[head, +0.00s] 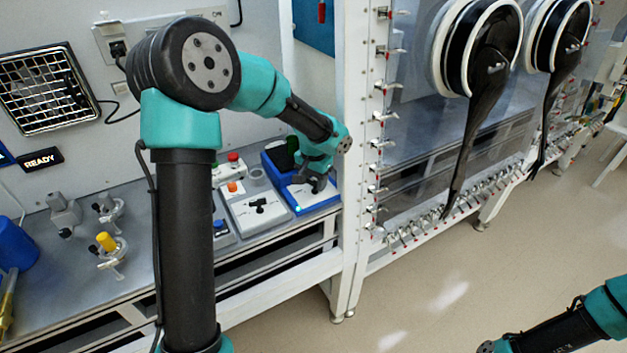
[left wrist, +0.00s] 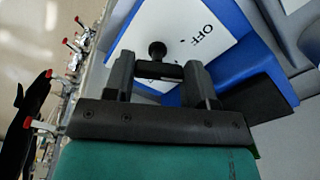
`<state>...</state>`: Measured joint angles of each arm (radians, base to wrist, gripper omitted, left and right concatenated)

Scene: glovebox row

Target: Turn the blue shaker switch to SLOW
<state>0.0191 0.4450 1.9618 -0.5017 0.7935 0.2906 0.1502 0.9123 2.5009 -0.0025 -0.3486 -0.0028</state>
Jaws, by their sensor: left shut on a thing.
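The blue shaker (head: 320,207) stands at the right end of the bench in the head view. It has a white top panel, which in the left wrist view (left wrist: 180,22) carries the word OFF and small marks. The black switch (left wrist: 157,70) lies as a bar between the fingers of my left gripper (left wrist: 160,78), with a round black knob just beyond it. My left gripper is shut on the switch, over the panel. The fingers hide part of the switch and any other labels, so its exact setting is unclear. My right gripper is out of view; only part of my right arm shows.
A white device with a black switch (head: 262,208) stands left of the shaker. Clamps, one with a yellow knob (head: 105,241), stand further left on the bench. A white post (head: 356,150) and glovebox with hanging black gloves (head: 485,90) are close on the right.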

